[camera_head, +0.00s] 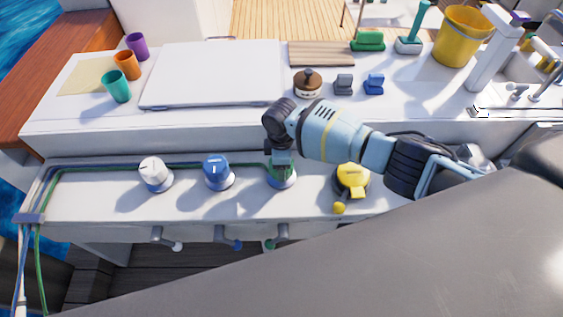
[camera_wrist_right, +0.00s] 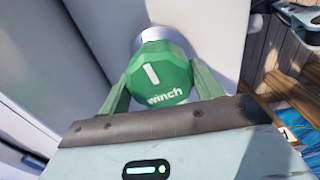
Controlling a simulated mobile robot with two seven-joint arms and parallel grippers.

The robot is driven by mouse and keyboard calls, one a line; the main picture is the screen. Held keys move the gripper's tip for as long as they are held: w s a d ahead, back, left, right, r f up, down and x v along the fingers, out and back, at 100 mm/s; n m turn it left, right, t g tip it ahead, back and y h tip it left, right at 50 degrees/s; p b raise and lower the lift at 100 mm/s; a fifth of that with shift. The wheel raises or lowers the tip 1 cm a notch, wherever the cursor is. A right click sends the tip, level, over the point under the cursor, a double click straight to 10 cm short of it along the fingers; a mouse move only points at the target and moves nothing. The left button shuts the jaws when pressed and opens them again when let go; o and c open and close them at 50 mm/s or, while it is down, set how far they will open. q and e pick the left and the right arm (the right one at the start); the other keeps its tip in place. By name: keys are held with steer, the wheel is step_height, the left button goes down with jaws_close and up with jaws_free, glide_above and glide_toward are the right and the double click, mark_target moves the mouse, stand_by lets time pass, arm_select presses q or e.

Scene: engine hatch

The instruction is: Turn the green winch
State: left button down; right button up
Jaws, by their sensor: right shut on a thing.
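The green winch (camera_wrist_right: 158,72) is a faceted green knob with a white mark and the word "winch", and it fills the middle of the right wrist view. In the head view its base (camera_head: 282,180) shows on the lower white ledge, with the knob mostly hidden by my right gripper (camera_head: 281,163). My right gripper's green fingers sit on both sides of the knob in the right wrist view (camera_wrist_right: 160,90), shut on it. The right arm reaches in from the right. My left gripper is not in view.
On the same ledge stand a white knob (camera_head: 153,172), a blue knob (camera_head: 217,170) and a yellow knob (camera_head: 352,180). Small levers hang along the front edge. Cups, a white hatch lid (camera_head: 213,75), a brown-topped pot (camera_head: 307,83) and a yellow bucket (camera_head: 462,36) are on the upper counter.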

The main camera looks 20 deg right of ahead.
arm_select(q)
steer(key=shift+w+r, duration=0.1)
arm_select(e)
steer(key=shift+r, duration=0.1)
steer(key=o, duration=1)
step_height(320, 180, up, 6)
steer(key=shift+r+p, duration=0.25)
steer(key=shift+p, duration=0.3)
steer(key=shift+r, duration=0.65)
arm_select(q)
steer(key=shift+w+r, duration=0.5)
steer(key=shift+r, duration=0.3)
arm_select(e)
steer(key=shift+f, duration=0.1)
